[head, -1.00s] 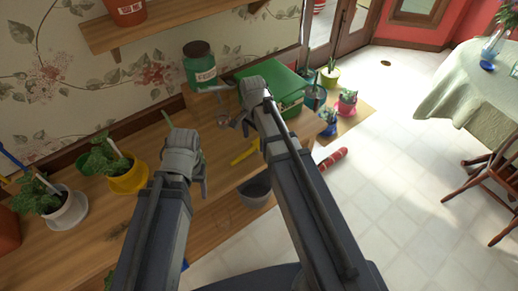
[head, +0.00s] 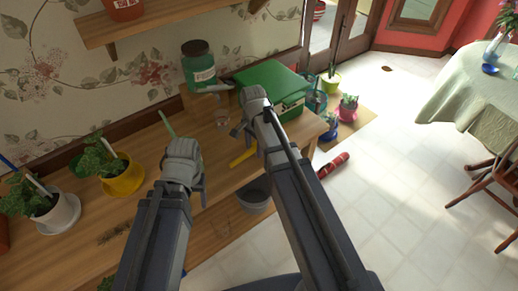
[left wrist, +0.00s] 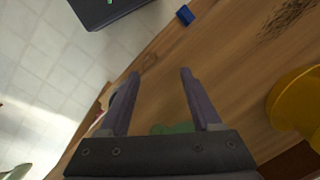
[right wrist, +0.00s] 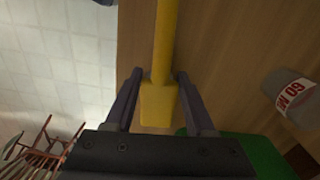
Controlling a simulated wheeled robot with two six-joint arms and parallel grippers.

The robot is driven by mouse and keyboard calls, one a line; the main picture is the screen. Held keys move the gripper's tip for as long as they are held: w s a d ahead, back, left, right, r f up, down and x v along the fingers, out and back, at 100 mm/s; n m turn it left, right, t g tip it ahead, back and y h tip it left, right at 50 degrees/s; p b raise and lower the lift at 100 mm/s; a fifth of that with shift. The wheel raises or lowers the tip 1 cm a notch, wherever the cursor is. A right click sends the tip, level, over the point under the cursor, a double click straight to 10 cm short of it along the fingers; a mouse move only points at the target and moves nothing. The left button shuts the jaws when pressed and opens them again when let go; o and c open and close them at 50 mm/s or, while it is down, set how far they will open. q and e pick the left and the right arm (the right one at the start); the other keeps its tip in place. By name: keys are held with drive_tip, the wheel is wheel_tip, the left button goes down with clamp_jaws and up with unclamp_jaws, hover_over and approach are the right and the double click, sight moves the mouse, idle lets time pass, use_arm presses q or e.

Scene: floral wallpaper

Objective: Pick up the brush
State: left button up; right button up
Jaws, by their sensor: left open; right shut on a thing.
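A long yellow tool (right wrist: 166,45) shows in the right wrist view, with a wider block-like end between my right fingers. It appears to be the brush, but I see no bristles. Its yellow also shows in the head view (head: 243,157), just below my right gripper (head: 246,130). The right fingers (right wrist: 153,76) are closed against both sides of its wide end. Whether it is clear of the wooden bench (head: 200,215) I cannot tell. My left gripper (head: 190,172) is over the bench, left of the right one. Its fingers (left wrist: 163,73) are apart with nothing gripped between them.
A green box (head: 270,82) and a green jar (head: 198,62) stand behind my right gripper. Potted plants, one in a yellow pot (head: 123,182), stand at the left. A grey pot (head: 255,194) is near the bench's front edge. A red roll (head: 332,165) lies beyond the bench.

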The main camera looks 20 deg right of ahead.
sight(254, 147)
clamp_jaws()
use_arm(q)
drive_tip(key=shift+r, duration=0.1)
use_arm(e)
drive_tip(key=shift+r, duration=0.1)
wheel_tip(254, 147, up, 10)
drive_tip(key=p, duration=1)
use_arm(q)
wheel_tip(254, 147, up, 10)
use_arm(e)
unclamp_jaws()
clamp_jaws()
